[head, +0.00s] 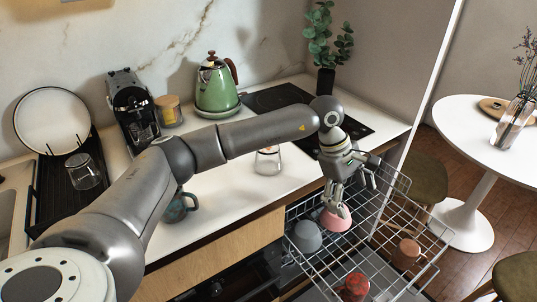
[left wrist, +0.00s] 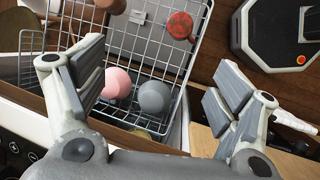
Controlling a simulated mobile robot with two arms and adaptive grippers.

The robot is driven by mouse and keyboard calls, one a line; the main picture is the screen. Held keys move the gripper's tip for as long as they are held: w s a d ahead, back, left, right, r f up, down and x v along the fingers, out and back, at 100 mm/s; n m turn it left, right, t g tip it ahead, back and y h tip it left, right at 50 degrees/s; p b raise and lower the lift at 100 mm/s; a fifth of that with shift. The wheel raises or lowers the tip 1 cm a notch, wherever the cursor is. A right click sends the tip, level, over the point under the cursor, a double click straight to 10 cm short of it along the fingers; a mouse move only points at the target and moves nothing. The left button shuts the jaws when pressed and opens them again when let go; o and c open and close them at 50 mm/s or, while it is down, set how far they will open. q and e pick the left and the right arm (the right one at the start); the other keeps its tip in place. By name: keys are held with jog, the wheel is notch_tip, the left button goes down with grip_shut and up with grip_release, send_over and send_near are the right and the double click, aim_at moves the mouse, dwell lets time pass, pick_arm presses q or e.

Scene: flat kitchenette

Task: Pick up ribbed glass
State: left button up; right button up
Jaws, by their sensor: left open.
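A clear glass (head: 268,160) stands on the white counter, partly behind my left forearm. Another clear glass (head: 88,176) sits in the black dish rack at the left, with faint vertical lines on its side. I cannot tell surely which one is the ribbed glass. My left gripper (head: 338,198) is open, pointing down over the wire dishwasher basket, right of the counter glass and apart from both glasses. In the left wrist view its spread fingers (left wrist: 157,82) hold nothing, and neither glass shows there. My right gripper is not in view.
The pulled-out wire basket (head: 415,205) holds a pink bowl (head: 335,219), a grey cup (head: 307,236), a red cup (head: 355,286) and a brown cup (head: 405,254). A teal mug (head: 176,208), green kettle (head: 216,90) and coffee machine (head: 134,108) stand on the counter.

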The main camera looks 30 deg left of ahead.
pick_arm(q)
jog(key=w+a+r+y, duration=0.2)
jog(key=a+r+y, duration=0.3)
jog(key=a, duration=0.8)
jog(key=y, duration=0.4)
send_near(275, 152)
jog(key=a, duration=0.2)
jog(key=shift+m+t, duration=0.3)
jog(key=p+x, duration=0.1)
jog(key=x, duration=0.4)
jog(key=shift+w, duration=0.2)
jog(key=x, duration=0.2)
jog(key=p+x, duration=0.1)
jog(key=x, duration=0.2)
jog(key=shift+s+a+f+p, duration=0.15)
jog(key=shift+a+f+p, duration=0.05)
jog(key=shift+a+p, duration=0.2)
jog(key=shift+f, duration=0.3)
jog(key=shift+c, duration=0.4)
jog(key=shift+r, duration=0.1)
jog(key=c, duration=1.3)
